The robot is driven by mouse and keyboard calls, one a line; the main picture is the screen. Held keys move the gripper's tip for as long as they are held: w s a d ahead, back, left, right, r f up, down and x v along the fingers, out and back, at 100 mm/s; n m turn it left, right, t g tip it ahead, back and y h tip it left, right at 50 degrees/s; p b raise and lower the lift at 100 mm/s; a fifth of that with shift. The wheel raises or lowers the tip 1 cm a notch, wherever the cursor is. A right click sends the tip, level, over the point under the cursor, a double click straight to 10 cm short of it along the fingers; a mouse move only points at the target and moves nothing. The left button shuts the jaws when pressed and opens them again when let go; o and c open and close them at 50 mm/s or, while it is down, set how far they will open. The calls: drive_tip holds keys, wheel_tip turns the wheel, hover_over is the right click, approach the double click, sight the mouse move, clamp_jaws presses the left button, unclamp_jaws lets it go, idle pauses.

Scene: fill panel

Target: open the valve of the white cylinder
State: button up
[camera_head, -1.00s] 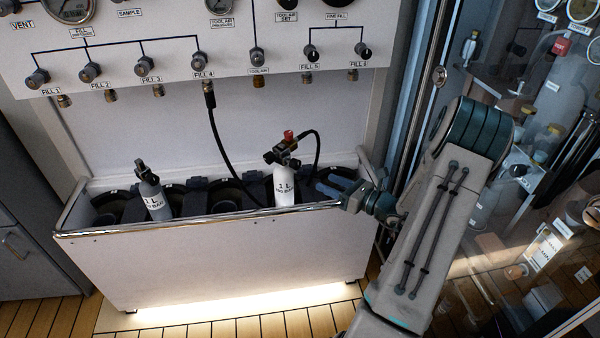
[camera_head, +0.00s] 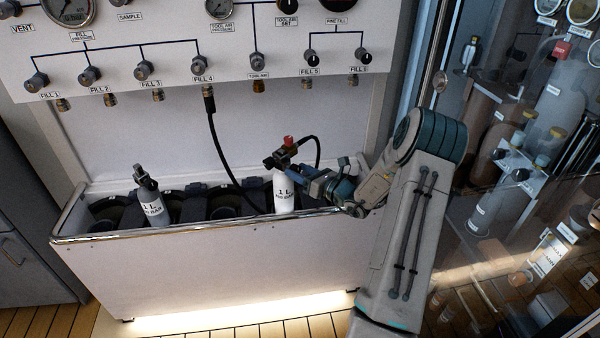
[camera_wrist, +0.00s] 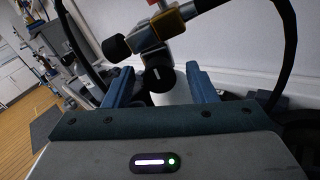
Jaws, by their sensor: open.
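The white cylinder (camera_head: 284,194) stands upright in the rack, right of its middle, and its body also shows in the wrist view (camera_wrist: 170,88). Its dark valve (camera_head: 280,160) has a red part on top and a hose joined to it. In the wrist view black knobs (camera_wrist: 117,47) show on the valve, with a brass fitting (camera_wrist: 167,24) above. My gripper (camera_head: 291,172) is at the valve from the right. In the wrist view its blue fingers (camera_wrist: 160,82) are open, one on each side of a black round knob (camera_wrist: 159,77). I cannot tell whether they touch it.
A grey cylinder (camera_head: 149,200) with a black valve stands at the left of the rack. The rack's front rail (camera_head: 180,229) runs below my gripper. A black hose (camera_head: 221,150) hangs from FILL 4 on the panel (camera_head: 200,20). A glass partition (camera_head: 480,150) is at the right.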

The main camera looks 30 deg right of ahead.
drive_tip(key=shift+w+a, duration=0.1)
drive_tip(key=shift+w, duration=0.05)
drive_tip(key=shift+c, duration=0.2)
drive_tip(key=c, duration=0.9)
